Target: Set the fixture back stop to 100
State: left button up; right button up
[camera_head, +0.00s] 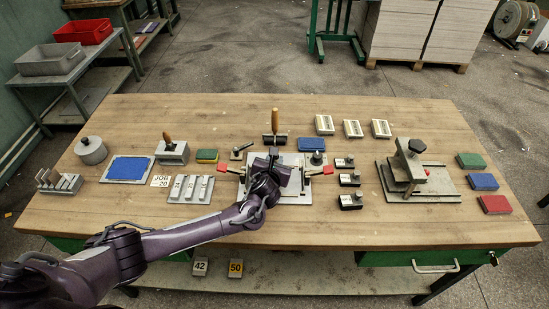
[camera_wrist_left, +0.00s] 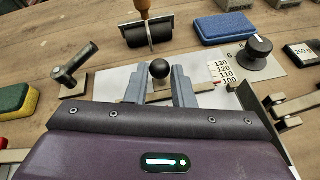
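The fixture (camera_head: 297,192) is a pale plate at the middle of the bench, partly hidden by my left arm. In the left wrist view a black ball knob (camera_wrist_left: 160,69) stands upright on its back stop bar (camera_wrist_left: 203,86). A printed scale (camera_wrist_left: 222,72) reads 130, 120, 110 and 100; the bar's right end lies near the 100 mark, but its exact setting is unclear. My left gripper (camera_wrist_left: 159,86) is open, its grey fingers on either side of the knob with gaps showing. It also shows over the fixture in the head view (camera_head: 272,158). My right gripper is not in view.
A wooden-handled roller tool (camera_wrist_left: 150,34) stands behind the knob. A blue block (camera_wrist_left: 223,29) and a black dial knob (camera_wrist_left: 255,50) are to the right. A small black-handled tool (camera_wrist_left: 74,68) and a yellow-green sponge (camera_wrist_left: 14,100) are left. Red-tipped clamps (camera_head: 328,169) flank the fixture.

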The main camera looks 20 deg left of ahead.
pick_arm(q)
jog(key=o, duration=0.4)
jog(key=shift+v, duration=3.9)
